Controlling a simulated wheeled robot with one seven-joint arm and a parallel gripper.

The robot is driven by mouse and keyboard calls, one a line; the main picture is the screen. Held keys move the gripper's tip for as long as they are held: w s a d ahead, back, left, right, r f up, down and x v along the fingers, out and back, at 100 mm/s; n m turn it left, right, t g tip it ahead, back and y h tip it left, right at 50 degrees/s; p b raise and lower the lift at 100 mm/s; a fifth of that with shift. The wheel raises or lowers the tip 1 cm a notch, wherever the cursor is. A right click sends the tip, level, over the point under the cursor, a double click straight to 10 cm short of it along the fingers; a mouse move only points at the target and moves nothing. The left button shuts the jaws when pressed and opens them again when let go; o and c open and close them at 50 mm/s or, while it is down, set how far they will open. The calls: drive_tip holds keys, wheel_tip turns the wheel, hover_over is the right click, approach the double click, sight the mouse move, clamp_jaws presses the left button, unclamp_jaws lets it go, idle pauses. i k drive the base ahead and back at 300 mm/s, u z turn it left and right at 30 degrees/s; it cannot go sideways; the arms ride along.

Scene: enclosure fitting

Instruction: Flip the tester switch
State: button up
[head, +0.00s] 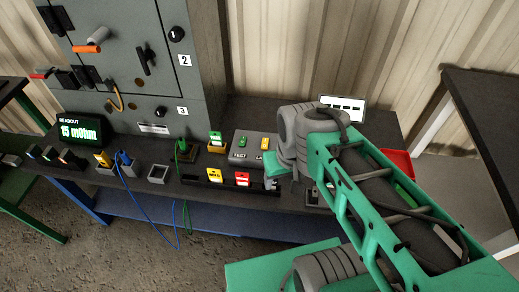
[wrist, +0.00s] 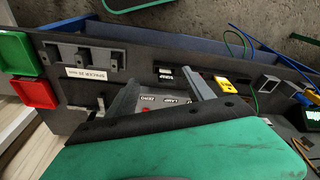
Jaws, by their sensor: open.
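The grey tester box (head: 252,136), marked TEST, stands on the bench with a green piece (head: 242,141) and a yellow piece (head: 265,143) on its top. In the wrist view a grey panel (wrist: 165,102) marked ZERO and LAMP, with a small red spot, shows between my fingers. I cannot make out the tester switch clearly. My gripper (wrist: 161,76) is open and empty, its two grey fingers apart over the panel. In the head view my gripper (head: 273,175) is at the box's right front, mostly hidden by my arm.
The lit readout (head: 78,132) stands at the left, before a grey cabinet (head: 130,60). Yellow and red tags (head: 228,178) line the bench front. Blue and green cables hang over the edge. Green and red bins (wrist: 30,92) and a spacer rack (wrist: 85,60) show in the wrist view.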

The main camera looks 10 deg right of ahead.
sight(242, 139)
drive_tip(key=u, duration=0.25)
drive_tip(key=k, duration=0.2)
drive_tip(key=u, duration=1.25)
drive_tip(key=i, duration=0.5)
